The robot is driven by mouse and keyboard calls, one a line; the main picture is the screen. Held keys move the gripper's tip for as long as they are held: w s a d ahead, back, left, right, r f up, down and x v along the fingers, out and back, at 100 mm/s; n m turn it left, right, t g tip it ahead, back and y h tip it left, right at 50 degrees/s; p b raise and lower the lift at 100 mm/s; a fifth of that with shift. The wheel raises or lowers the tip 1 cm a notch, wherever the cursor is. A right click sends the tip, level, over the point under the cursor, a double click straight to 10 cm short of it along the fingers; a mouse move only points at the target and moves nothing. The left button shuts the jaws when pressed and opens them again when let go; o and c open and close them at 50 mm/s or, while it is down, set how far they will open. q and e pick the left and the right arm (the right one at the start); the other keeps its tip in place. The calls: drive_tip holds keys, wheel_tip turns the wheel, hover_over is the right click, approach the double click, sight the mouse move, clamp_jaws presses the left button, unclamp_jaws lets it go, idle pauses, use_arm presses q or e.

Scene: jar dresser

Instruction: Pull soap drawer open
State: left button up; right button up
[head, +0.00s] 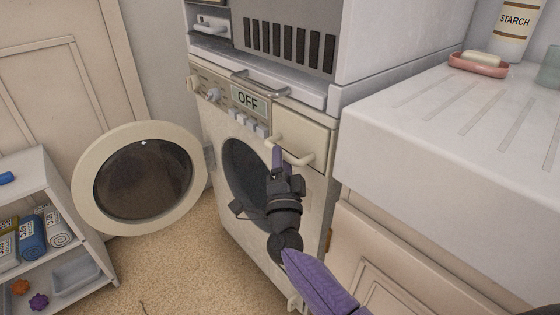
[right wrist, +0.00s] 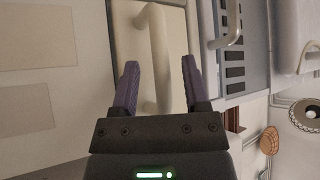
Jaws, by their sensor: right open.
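The soap drawer (head: 308,142) is a cream panel at the top right of the washing machine front, and it looks shut. Its pale bar handle (head: 292,153) shows in the head view. My right gripper (head: 277,160) is in front of the drawer, close to the handle's left end. In the right wrist view the open fingers of my right gripper (right wrist: 163,85) stand on either side of the handle (right wrist: 158,60), with gaps between. I cannot tell from these views whether the fingers reach it in depth. My left gripper is not in view.
The washer's round door (head: 140,178) hangs open to the left. A white sink or counter (head: 440,130) juts out at right, holding a pink soap dish (head: 480,65) and a starch container (head: 514,28). A shelf (head: 90,255) stands at lower left. The floor between is clear.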

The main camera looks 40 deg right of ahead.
drive_tip(key=shift+x, duration=0.95)
drive_tip(key=shift+s, duration=0.1)
clamp_jaws()
idle(0.6)
